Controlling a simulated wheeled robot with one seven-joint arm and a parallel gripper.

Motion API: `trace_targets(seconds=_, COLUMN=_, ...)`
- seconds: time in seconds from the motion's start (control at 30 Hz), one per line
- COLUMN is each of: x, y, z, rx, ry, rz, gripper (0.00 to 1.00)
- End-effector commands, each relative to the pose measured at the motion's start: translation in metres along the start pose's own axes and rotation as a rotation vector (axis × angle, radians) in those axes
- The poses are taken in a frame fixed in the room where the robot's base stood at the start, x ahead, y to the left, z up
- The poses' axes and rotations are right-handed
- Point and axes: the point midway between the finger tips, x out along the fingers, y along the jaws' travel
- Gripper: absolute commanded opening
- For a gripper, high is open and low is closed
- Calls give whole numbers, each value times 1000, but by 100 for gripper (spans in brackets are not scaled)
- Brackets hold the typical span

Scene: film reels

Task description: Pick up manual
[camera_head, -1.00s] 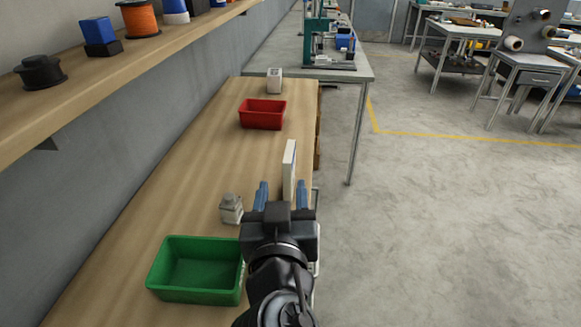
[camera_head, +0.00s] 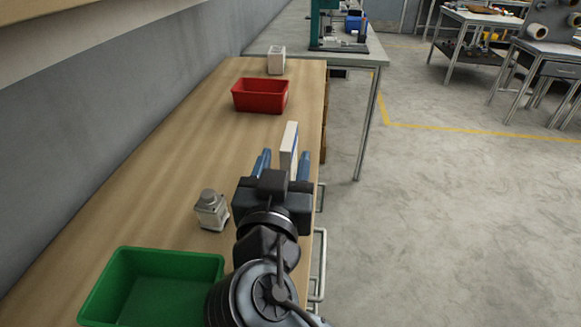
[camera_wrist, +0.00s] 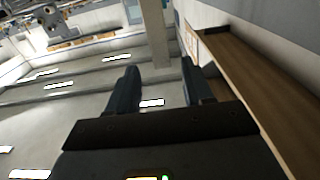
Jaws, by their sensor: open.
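The manual (camera_head: 289,146) looks like a thin white upright slab near the right edge of the wooden bench, in the head view. My gripper (camera_head: 284,158) is open, with its two blue fingers pointing towards it. In the head view the manual appears in the gap between the fingers, and its lower part is hidden behind my gripper. I cannot tell whether it is truly between the fingers or beyond them. In the wrist view both dark fingers of my gripper (camera_wrist: 159,68) are apart, and I cannot make out the manual there.
A grey-white bottle-like part (camera_head: 211,211) stands left of my gripper. A green bin (camera_head: 168,255) sits in front, a red bin (camera_head: 260,109) farther back, with a small white box (camera_head: 276,60) behind it. A wall runs along the left; open floor lies right.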

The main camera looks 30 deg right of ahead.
Motion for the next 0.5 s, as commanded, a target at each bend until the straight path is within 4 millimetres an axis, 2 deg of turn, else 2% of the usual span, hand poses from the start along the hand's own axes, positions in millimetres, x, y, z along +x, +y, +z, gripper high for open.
trace_targets(seconds=0.37, x=34, y=-1, z=1, rx=0, ry=0, rz=1, gripper=51)
trace_targets(seconds=0.5, x=55, y=-2, z=2, rx=-1, ry=0, rz=4, gripper=51)
